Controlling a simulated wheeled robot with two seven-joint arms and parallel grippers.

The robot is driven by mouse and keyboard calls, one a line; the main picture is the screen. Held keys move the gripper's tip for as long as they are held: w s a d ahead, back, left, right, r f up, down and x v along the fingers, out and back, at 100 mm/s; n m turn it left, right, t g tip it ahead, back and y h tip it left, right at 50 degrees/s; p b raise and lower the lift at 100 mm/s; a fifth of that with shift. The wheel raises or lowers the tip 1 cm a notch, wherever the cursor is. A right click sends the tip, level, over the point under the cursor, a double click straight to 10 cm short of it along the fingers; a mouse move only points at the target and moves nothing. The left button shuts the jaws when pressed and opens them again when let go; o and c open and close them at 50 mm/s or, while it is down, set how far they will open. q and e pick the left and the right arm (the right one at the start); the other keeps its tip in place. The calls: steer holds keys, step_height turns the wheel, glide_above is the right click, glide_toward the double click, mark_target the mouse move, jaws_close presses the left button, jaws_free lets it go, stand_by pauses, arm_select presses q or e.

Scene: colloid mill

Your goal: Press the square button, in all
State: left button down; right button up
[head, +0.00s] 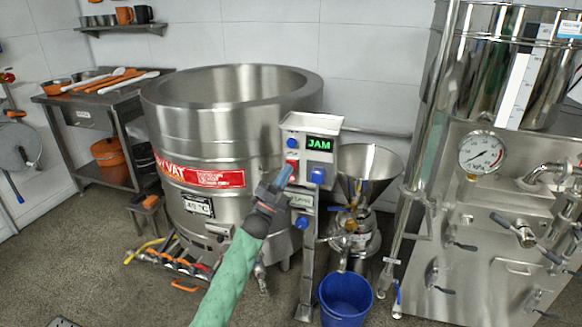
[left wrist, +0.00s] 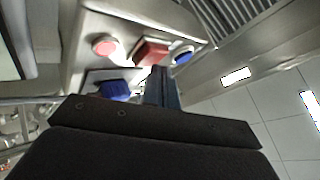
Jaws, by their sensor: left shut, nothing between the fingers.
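The control box (head: 327,129) stands on a post in front of the vat, with a green "JAM" display (head: 319,145). My right gripper is not in view.
A large steel vat (head: 230,125) stands behind the box. A steel funnel (head: 368,165) and blue bucket (head: 345,300) are to its right. A steel machine with a gauge (head: 481,153) fills the right side. A side table (head: 75,105) with utensils is at left.

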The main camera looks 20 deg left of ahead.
arm_select(q)
steer(key=shift+w, duration=0.25)
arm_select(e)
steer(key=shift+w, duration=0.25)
arm_select(q)
steer(key=shift+w, duration=0.15)
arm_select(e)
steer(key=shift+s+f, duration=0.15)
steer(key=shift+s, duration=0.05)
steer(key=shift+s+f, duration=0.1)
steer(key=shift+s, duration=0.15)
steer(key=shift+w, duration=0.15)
arm_select(q)
steer(key=shift+s, duration=0.85)
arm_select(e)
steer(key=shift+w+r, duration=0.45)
